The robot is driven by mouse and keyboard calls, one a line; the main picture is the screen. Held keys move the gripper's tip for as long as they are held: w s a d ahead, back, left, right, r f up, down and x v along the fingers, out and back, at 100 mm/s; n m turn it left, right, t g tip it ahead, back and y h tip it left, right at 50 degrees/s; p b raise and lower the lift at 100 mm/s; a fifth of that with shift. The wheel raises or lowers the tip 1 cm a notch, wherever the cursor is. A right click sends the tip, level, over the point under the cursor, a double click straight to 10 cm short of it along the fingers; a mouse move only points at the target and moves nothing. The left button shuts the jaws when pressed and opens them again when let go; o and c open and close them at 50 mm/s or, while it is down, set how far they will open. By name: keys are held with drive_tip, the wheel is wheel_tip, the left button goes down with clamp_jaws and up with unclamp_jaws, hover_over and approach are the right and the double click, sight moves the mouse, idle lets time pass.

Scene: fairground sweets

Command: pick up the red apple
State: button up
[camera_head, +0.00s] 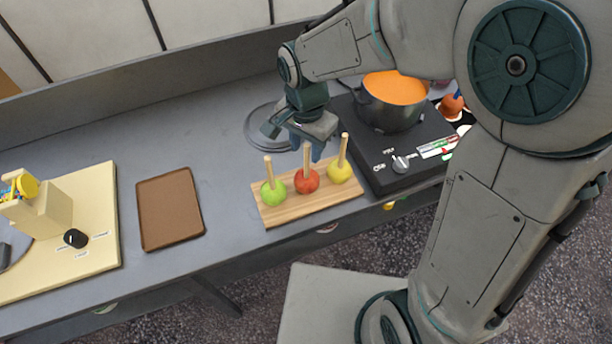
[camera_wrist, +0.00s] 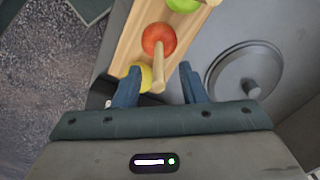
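The red apple (camera_head: 307,181) stands on a wooden board (camera_head: 270,215) with its stick pointing up, between a green apple (camera_head: 273,192) and a yellow apple (camera_head: 340,172). My gripper (camera_head: 308,150) is above and just behind the board. In the wrist view the red apple (camera_wrist: 158,40) lies beyond my open fingers (camera_wrist: 158,85). The yellow apple (camera_wrist: 146,74) is partly hidden by one finger, and a stick reaches toward the gap between the fingers. Nothing is clearly held. The green apple (camera_wrist: 184,4) is cut off at the top edge.
A pot of orange liquid (camera_head: 392,98) stands on a black cooker (camera_head: 398,168) to the right. A brown tray (camera_head: 170,210) lies to the left, beside a cream machine (camera_head: 75,215). A round grey lid (camera_wrist: 244,78) lies behind the board. Free counter lies between tray and board.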

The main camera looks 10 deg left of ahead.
sight(307, 176)
drive_tip(key=shift+d+f, duration=0.1)
drive_tip(key=shift+f, duration=1.45)
clamp_jaws()
